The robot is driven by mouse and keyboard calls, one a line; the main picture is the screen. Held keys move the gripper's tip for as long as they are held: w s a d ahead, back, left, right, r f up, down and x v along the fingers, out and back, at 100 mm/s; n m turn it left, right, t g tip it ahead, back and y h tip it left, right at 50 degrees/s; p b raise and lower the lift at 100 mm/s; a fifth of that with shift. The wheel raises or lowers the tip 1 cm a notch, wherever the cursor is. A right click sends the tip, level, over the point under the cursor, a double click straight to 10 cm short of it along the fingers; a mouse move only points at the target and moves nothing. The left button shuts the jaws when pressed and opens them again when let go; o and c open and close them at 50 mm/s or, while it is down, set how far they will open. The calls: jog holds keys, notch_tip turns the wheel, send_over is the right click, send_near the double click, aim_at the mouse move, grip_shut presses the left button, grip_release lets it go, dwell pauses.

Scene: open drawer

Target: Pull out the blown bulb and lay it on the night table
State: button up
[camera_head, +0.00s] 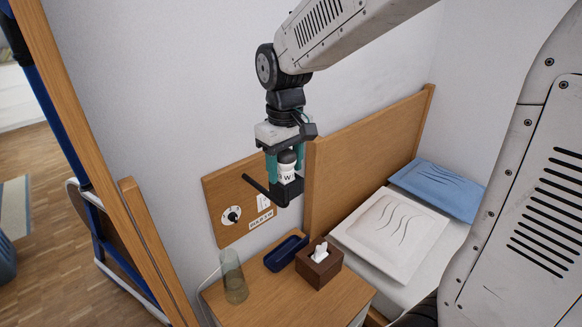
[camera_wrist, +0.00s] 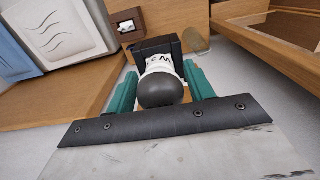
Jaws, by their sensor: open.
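The blown bulb, a dark round globe (camera_wrist: 160,91), shows in the wrist view above a white lettered collar (camera_wrist: 161,64). In the head view the dark bulb (camera_head: 287,157) is partly hidden by my gripper. The collar sits in a black bracket lamp (camera_head: 289,190) that reaches out from the wooden wall panel. My gripper (camera_head: 285,167) points down from above, open, with one teal finger on each side of the bulb. In the wrist view the gripper (camera_wrist: 160,80) straddles the bulb, with small gaps beside it. The night table (camera_head: 256,284) is below.
On the night table stand a glass (camera_head: 233,276), a dark blue tray (camera_head: 287,253) and a tissue box (camera_head: 319,265). Bare wood shows at the front. The wall panel (camera_head: 238,206) is behind the lamp. A bed with pillows (camera_head: 392,235) is to the right.

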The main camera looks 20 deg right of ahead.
dwell(0.6)
grip_shut()
jog(key=shift+r, duration=3)
